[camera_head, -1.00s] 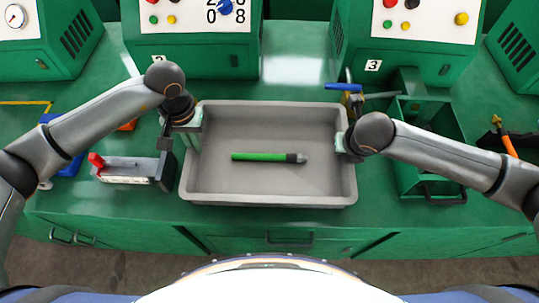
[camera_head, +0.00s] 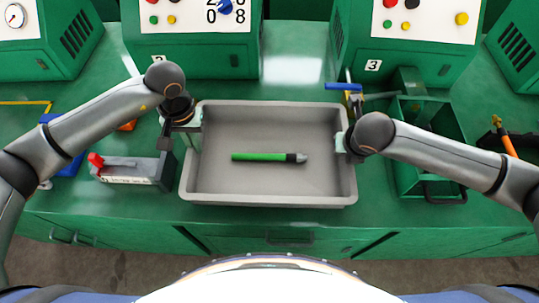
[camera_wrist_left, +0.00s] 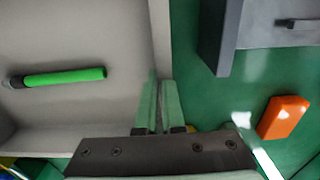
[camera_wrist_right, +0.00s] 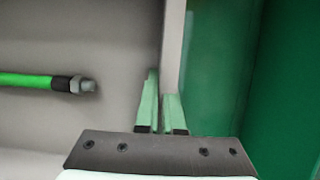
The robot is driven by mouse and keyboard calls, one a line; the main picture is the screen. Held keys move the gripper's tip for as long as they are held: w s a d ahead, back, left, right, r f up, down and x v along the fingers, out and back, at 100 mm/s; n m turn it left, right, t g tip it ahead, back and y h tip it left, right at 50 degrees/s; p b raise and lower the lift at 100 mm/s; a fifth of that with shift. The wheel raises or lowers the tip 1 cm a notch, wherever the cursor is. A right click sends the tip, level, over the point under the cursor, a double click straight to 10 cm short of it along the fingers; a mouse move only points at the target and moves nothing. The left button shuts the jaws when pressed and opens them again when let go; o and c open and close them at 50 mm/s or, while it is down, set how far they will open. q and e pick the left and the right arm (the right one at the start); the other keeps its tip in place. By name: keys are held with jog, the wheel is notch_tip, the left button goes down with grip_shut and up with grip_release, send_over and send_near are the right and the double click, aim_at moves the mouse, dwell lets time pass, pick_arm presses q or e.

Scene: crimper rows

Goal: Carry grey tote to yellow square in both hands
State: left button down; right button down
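The grey tote (camera_head: 235,183) is in front of me on or just above the green bench; I cannot tell if it touches. A green marker-like stick with a dark end (camera_head: 262,157) lies in it. My left gripper (camera_head: 190,130) is at its left wall, and the left wrist view shows the fingers (camera_wrist_left: 160,105) closed on either side of the rim. My right gripper (camera_head: 347,143) is at the right wall, its fingers (camera_wrist_right: 161,110) likewise around the rim. A yellow line (camera_head: 25,103) on the bench at far left may be part of the yellow square.
A grey box with a red part (camera_head: 130,172) stands close left of the tote. A green open tray (camera_head: 425,160) and a blue-handled tool (camera_head: 343,87) are at its right. Green machines (camera_head: 195,35) line the back. An orange thing (camera_head: 127,125) lies behind my left arm.

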pick_arm(q)
jog(key=shift+r, duration=0.15)
pick_arm(e)
jog(key=shift+r, duration=0.15)
